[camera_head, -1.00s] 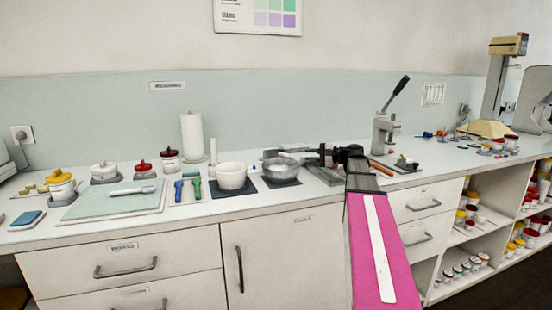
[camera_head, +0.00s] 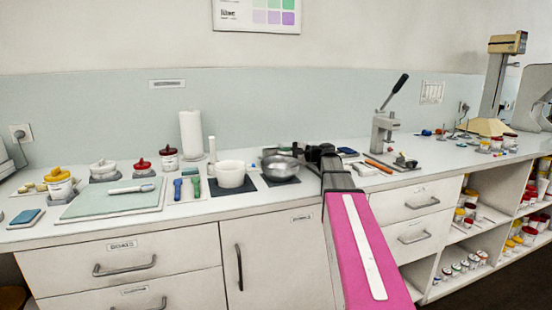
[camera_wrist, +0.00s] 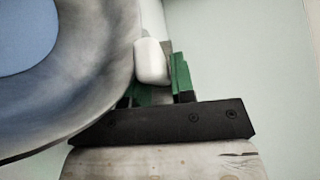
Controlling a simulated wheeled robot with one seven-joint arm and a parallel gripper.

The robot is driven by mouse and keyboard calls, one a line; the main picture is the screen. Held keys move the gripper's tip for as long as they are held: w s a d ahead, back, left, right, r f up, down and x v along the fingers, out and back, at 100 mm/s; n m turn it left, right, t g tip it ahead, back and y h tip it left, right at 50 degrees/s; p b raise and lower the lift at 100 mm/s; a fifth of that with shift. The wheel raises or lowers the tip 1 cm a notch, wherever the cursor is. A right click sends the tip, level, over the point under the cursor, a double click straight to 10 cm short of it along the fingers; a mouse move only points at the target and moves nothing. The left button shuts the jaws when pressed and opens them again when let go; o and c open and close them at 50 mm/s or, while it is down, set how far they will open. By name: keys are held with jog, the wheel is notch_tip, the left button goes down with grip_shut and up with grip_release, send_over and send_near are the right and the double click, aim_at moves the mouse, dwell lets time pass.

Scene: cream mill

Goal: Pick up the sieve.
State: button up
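In the head view a shiny grey metal bowl-shaped thing (camera_head: 284,165) sits at the middle of the counter over a dark mat. I cannot tell there whether it is the sieve or a bowl. My gripper (camera_head: 311,154) is dark and close against its right side. In the wrist view a large round grey rim (camera_wrist: 85,75) with a blue-grey inside fills the left. A white handle-like piece (camera_wrist: 152,62) touches its right edge. The green fingers of my gripper (camera_wrist: 160,85) are beside this piece, the left one mostly hidden. Whether they grip it does not show.
A white bowl (camera_head: 230,174) stands left of the metal one. A pale green board (camera_head: 112,199) and jars are farther left. A lever press (camera_head: 385,130) and small tools are on the right. The counter's front edge runs under my arm.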

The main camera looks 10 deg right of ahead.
grip_shut()
jog(key=shift+r, duration=0.15)
